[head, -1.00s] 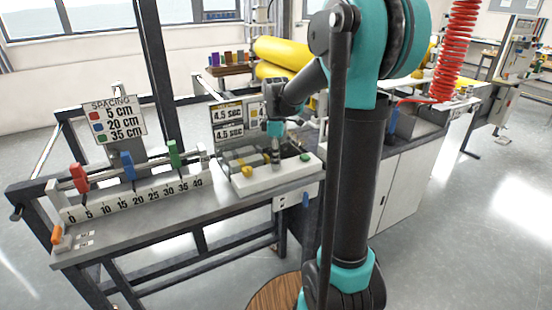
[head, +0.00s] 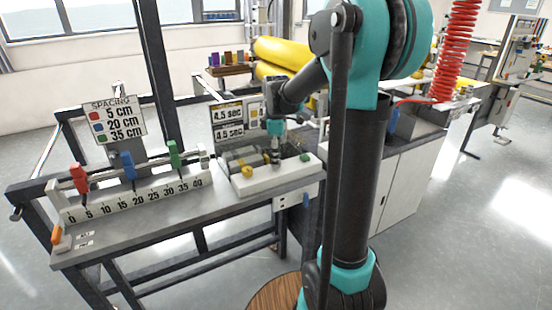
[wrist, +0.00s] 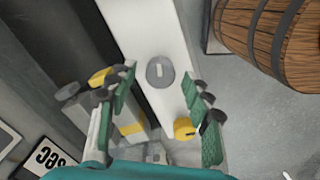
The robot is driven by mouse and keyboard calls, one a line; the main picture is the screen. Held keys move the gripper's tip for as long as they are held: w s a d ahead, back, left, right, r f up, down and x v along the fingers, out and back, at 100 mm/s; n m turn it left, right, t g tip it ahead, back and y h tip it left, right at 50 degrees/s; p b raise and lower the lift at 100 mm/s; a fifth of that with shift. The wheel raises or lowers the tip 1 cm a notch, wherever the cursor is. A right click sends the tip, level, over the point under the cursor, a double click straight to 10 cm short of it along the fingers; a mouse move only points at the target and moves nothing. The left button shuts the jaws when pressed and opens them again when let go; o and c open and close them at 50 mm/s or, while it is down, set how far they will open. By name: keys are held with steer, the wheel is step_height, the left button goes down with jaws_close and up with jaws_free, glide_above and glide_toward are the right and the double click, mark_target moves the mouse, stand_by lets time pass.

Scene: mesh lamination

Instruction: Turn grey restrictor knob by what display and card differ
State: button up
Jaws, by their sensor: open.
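The grey restrictor knob (wrist: 160,71) sits on the white block (head: 290,175), with a pale mark across its top, in the wrist view. My gripper (wrist: 165,100) is open, with its green-padded fingers spread left and right, and the knob lies between and just beyond the fingertips, untouched. In the head view my gripper (head: 276,157) hangs over the block and hides the knob. Behind are two plates, an upper one (head: 228,114) and a lower one (head: 229,131); both seem to read 4.5 sec, though the digits are small.
A yellow knob (wrist: 184,128) is close to my right finger. A green button (head: 305,157) is on the block's right end. A spacing sign (head: 114,118) and a ruler (head: 140,198) with red, blue and green sliders stand to the left. A wooden barrel (wrist: 270,35) shows in the wrist view.

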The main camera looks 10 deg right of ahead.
step_height(320, 180, up, 11)
steer(key=shift+r, duration=0.2)
stand_by(0.4)
steer(key=s+d+f+m+t, duration=0.2)
steer(key=s+f+m, duration=0.5)
steer(key=s+f, duration=0.4)
steer(key=s+d+f+m+t, duration=0.2)
steer(key=s+f+m, duration=0.5)
steer(key=s+f, duration=0.4)
steer(key=shift+f+m, duration=0.35)
steer(key=shift+m, duration=0.05)
